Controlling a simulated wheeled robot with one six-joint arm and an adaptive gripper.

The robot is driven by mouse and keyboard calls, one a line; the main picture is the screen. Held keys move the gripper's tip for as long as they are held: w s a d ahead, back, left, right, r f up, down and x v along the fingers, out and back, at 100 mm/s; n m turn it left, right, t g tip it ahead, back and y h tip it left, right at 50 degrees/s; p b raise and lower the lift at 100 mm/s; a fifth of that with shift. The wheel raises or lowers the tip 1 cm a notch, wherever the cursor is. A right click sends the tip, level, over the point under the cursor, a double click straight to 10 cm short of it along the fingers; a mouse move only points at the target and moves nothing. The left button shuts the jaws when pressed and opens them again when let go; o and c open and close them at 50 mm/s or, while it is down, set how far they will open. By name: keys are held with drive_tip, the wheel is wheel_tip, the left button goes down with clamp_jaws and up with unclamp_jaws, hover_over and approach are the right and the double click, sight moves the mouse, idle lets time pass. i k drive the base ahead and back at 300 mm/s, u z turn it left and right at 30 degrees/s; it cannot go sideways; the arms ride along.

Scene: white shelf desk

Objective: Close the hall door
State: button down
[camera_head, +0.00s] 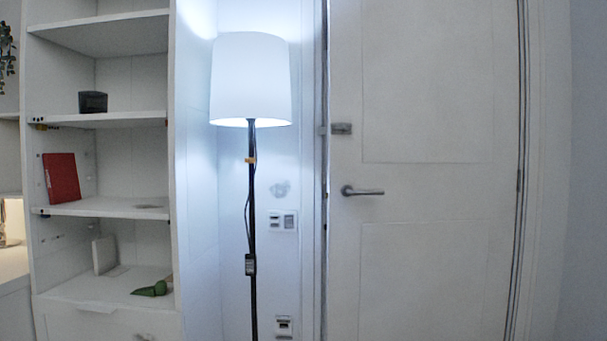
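The white hall door (428,195) fills the right half of the head view. Its metal lever handle (362,190) is on the left side, with a small metal latch (341,128) above it. The door stands close to its frame (311,200). A thin dark line runs down the left edge and another down the right edge. I cannot tell whether it is fully latched or slightly ajar. My gripper is not in view.
A lit floor lamp (252,80) stands just left of the door on a thin black pole. Further left is a white open shelf unit (184,200) holding a red book (61,178), a dark box (93,102) and a green object (150,289). The floor is not visible.

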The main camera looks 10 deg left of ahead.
sight(427, 92)
drive_tip(key=u, duration=0.75)
drive_tip(key=i, duration=0.95)
drive_tip(key=z, duration=0.45)
